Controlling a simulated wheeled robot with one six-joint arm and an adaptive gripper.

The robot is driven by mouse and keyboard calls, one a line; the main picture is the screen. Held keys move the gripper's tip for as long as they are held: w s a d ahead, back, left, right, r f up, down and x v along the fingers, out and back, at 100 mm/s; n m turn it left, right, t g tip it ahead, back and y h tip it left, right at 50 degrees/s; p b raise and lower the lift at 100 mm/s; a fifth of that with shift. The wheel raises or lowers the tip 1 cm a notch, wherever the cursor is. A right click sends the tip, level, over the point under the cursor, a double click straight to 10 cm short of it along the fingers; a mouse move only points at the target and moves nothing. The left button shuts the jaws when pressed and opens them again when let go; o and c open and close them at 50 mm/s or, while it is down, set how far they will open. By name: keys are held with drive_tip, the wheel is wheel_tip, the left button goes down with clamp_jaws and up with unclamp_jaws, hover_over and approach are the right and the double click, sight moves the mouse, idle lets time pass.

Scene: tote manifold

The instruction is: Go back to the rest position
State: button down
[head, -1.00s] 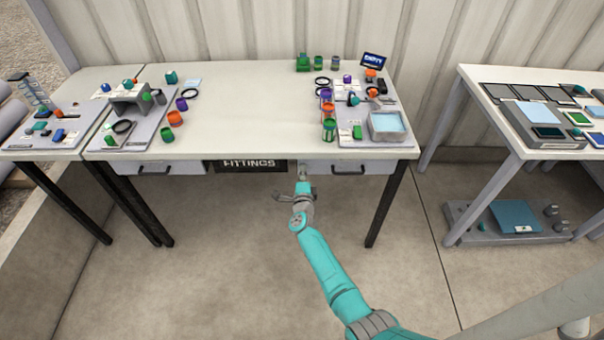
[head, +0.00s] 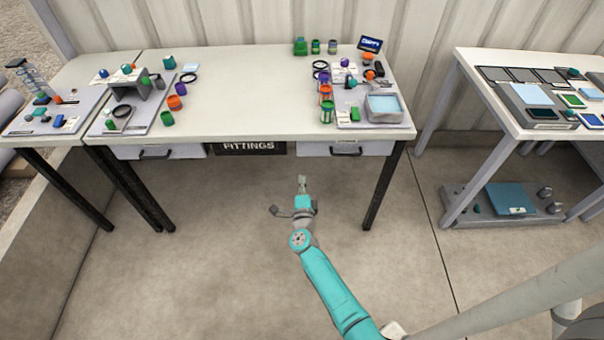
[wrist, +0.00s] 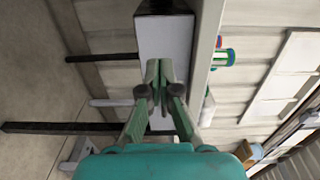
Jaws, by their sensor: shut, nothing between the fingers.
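My gripper (head: 302,183) is in front of the middle table, below the level of its top and clear of its front edge. In the wrist view its two fingers (wrist: 159,88) are together with nothing between them. Beyond them in that view is the pale front of a drawer (wrist: 166,45). In the head view my teal arm reaches up from the bottom of the picture toward the table.
The middle table (head: 240,95) bears two boards of small coloured parts. Under its top are a left drawer (head: 158,151), a FITTINGS label (head: 249,147) and a right drawer (head: 345,148), both seemingly shut. Another table (head: 455,95) stands at right. Floor before the middle table is clear.

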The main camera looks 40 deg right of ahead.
drive_tip(key=shift+s+a, duration=0.25)
drive_tip(key=shift+s, duration=0.05)
drive_tip(key=s+a+r+n+t+y, duration=0.1)
drive_tip(key=s+a+n+y, duration=0.35)
drive_tip(key=s, duration=0.85)
drive_tip(key=s+a+r+n+t+y, duration=0.1)
drive_tip(key=s+a+n, duration=0.55)
drive_tip(key=s, duration=0.55)
drive_tip(key=s+a+r+n+g+y, duration=0.1)
drive_tip(key=s+a+r+n+y, duration=0.1)
drive_tip(key=s+r+n, duration=0.5)
drive_tip(key=s+a+r+n+g+y, duration=0.1)
drive_tip(key=s+a+r+n, duration=0.3)
drive_tip(key=s+r, duration=0.5)
drive_tip(key=s+n+y, duration=0.1)
drive_tip(key=s+n, duration=0.1)
drive_tip(key=s, duration=0.4)
drive_tip(key=shift+s+a+r+n, duration=0.25)
drive_tip(key=shift+r+n, duration=0.05)
drive_tip(key=shift+n, duration=0.1)
drive_tip(key=shift+y, duration=0.25)
